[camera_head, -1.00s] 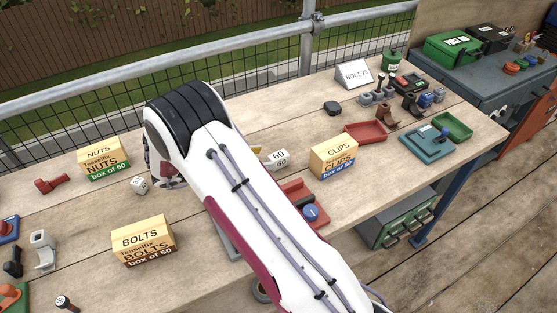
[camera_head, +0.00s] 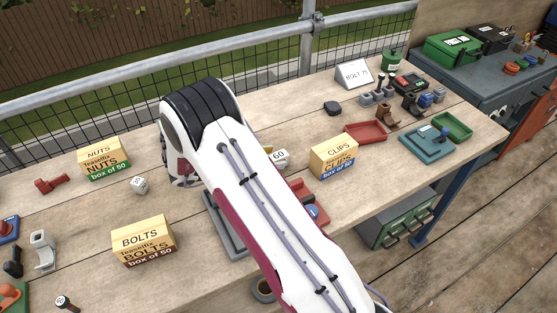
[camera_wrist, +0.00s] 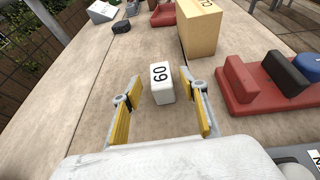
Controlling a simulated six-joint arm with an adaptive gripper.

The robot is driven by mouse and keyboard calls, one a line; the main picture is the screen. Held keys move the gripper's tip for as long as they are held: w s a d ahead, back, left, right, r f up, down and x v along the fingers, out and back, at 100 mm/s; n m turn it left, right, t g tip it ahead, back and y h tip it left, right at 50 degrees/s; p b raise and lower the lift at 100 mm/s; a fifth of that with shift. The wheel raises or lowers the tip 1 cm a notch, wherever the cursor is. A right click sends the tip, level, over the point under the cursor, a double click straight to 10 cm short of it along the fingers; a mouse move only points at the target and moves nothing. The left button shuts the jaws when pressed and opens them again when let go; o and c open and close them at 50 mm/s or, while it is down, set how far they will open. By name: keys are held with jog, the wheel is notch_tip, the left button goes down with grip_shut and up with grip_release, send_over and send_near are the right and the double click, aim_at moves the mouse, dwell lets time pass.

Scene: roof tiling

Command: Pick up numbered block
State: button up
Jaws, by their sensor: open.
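A small white block marked 60 (camera_wrist: 161,82) stands on the wooden bench in the wrist view. In the head view the block (camera_head: 279,156) shows in part at the right edge of my arm. My gripper (camera_wrist: 168,112) is open, with its yellow-padded fingers spread apart. The block lies just ahead of and between the line of the fingers, and nothing is held. A second small numbered cube (camera_head: 139,185) sits on the bench to the left of my arm.
The clips box (camera_head: 333,156) stands right of the block. A red holder (camera_wrist: 262,85) with dark pieces is close on the right in the wrist view. The bolts box (camera_head: 143,241) and nuts box (camera_head: 104,158) stand on the left. Bench left of the block is clear.

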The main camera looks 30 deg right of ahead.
aim_at(280, 157)
jog(key=shift+x, duration=1.8)
jog(key=shift+s+f, duration=0.1)
jog(key=shift+c, duration=0.4)
jog(key=c, duration=1.1)
